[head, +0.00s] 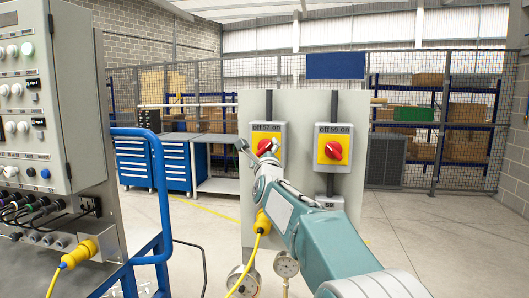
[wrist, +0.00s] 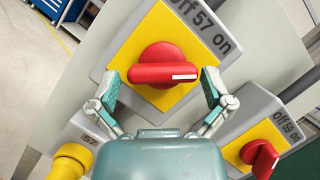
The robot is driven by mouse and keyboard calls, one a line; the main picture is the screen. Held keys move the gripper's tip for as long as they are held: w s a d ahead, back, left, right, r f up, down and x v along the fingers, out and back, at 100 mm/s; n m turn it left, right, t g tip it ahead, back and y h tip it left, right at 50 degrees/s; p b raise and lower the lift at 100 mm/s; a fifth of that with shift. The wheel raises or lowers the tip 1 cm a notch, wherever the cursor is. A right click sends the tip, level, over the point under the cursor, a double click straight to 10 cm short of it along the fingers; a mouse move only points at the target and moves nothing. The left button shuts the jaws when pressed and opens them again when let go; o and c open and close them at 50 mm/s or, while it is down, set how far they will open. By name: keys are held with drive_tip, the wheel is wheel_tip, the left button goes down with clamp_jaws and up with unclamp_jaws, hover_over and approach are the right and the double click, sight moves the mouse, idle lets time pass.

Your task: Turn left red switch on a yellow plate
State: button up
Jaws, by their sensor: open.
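The left red switch (head: 265,147) sits on a yellow plate (head: 258,161) in a grey box labelled "off 57 on", on the grey panel. My gripper (head: 257,148) is in front of it and partly hides it in the head view. In the wrist view the red switch (wrist: 160,66) lies between the two open fingers of my gripper (wrist: 162,87). Its handle lies level in that picture, with a white mark on its right end. The fingers overlap the edges of the yellow plate (wrist: 193,29). Gaps show between fingers and handle; contact with the plate cannot be told.
A second red switch (head: 334,151), labelled "off 59 on", is to the right, close to my right finger in the wrist view. A yellow plug (head: 262,222) with a cable is below the left switch. A control cabinet (head: 35,95) and blue rail (head: 160,200) stand left.

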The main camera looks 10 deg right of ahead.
drive_tip(key=shift+c, duration=0.3)
drive_tip(key=c, duration=0.8)
